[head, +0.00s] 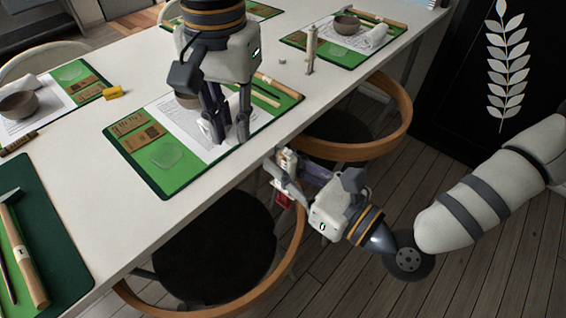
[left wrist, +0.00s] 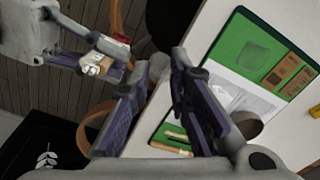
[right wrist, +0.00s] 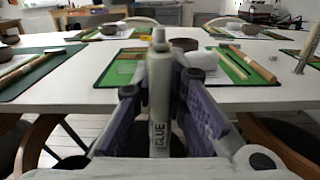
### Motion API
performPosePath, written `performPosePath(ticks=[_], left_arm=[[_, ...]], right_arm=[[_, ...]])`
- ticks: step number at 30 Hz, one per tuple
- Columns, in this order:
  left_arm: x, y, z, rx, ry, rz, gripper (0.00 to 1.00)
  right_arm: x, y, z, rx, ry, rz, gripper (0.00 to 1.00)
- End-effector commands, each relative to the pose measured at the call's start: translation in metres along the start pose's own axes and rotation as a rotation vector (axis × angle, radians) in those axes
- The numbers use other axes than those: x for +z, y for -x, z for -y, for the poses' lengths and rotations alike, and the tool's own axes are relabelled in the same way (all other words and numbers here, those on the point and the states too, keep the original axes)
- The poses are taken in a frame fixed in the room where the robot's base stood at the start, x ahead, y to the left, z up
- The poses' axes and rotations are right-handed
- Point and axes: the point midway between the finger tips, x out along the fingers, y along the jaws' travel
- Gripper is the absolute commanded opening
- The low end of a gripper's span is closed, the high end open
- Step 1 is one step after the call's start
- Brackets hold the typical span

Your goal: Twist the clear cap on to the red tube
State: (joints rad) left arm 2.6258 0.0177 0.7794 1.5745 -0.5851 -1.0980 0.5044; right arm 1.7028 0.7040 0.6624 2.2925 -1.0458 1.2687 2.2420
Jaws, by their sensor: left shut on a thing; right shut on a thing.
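My right gripper (head: 283,175) is shut on a tube, held upright off the table's near edge. The tube (right wrist: 159,100) is pale with a GLUE label and a narrow top in the right wrist view; red shows on it in the head view (head: 283,200). Its pale side also shows in the left wrist view (left wrist: 95,63). My left gripper (head: 228,135) points down over the green mat, apart from the tube. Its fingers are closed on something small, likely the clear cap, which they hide. No cap can be made out on the tube's top.
The white table (head: 95,190) carries several green mats with bowls, cloths and tools. A standing tube (head: 311,48) and a small grey piece (head: 282,61) are at the far right. Chairs (head: 400,105) stand along the near edge.

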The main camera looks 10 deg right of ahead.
Motion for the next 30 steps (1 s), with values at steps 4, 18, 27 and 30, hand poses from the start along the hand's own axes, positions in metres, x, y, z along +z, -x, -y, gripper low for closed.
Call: performPosePath(ticks=[4,18,27,30], left_arm=[[-0.011,0.028,-0.044,-0.006,-0.102,-0.003,0.09],[-0.012,0.053,-0.084,-0.012,-0.196,-0.002,0.09],[-0.012,0.047,-0.084,-0.012,-0.194,0.0,0.09],[-0.012,0.038,-0.083,-0.012,-0.195,0.001,0.09]], right_arm=[[0.0,0.0,0.0,0.0,0.0,0.001,0.0],[0.0,0.0,0.0,0.0,0.0,0.001,0.0],[0.0,0.0,0.0,0.0,0.0,0.001,0.0],[0.0,0.0,0.0,0.0,0.0,0.0,0.0]])
